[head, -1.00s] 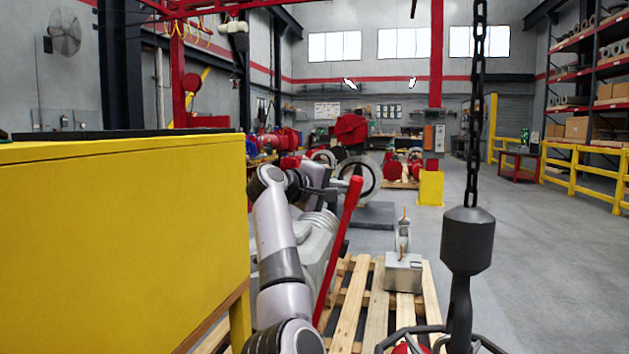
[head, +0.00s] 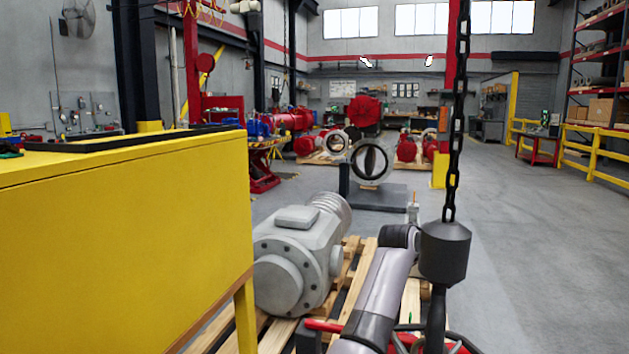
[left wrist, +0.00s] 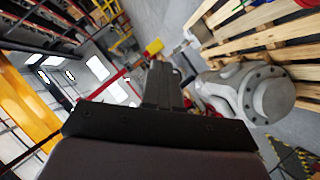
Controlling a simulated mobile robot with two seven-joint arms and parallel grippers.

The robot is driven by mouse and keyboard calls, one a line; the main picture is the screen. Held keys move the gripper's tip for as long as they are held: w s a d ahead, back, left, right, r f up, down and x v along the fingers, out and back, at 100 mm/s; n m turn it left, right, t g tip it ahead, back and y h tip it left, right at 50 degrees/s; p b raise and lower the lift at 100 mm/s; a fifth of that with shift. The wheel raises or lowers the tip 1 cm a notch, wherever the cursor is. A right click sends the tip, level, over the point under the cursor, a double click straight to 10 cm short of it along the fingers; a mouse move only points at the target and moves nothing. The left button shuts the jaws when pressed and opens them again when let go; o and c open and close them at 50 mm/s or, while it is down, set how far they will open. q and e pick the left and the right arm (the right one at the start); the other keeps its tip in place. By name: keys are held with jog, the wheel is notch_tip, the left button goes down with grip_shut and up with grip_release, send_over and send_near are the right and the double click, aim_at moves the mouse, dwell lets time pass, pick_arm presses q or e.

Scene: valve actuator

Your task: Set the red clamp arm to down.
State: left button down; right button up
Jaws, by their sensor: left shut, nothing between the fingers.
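The red clamp arm (head: 324,326) lies low and close to level in the head view, at the near end of the pallet. Part of it is hidden behind my left arm. The grey valve actuator (head: 283,265) lies on the pallet just beyond it and also shows at the right of the left wrist view (left wrist: 262,94). My left gripper (left wrist: 161,78) is shut and empty in the left wrist view, with the actuator to its right and apart from it. In the head view my left forearm hides what lies behind it. My right gripper is not in view.
A yellow cabinet (head: 120,240) blocks the left side. A chain (head: 456,130) with a dark hook block (head: 444,252) hangs at the right, close beside my left arm. The wooden pallet (head: 352,292) lies below. Open floor (head: 545,260) is at the right.

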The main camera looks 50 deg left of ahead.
pick_arm(q)
jog(key=shift+w+d+f, duration=0.35)
jog(key=shift+d+f, duration=0.25)
jog(key=shift+f, duration=0.2)
jog(key=shift+r, duration=0.15)
notch_tip(320, 180, up, 20)
dwell(0.4)
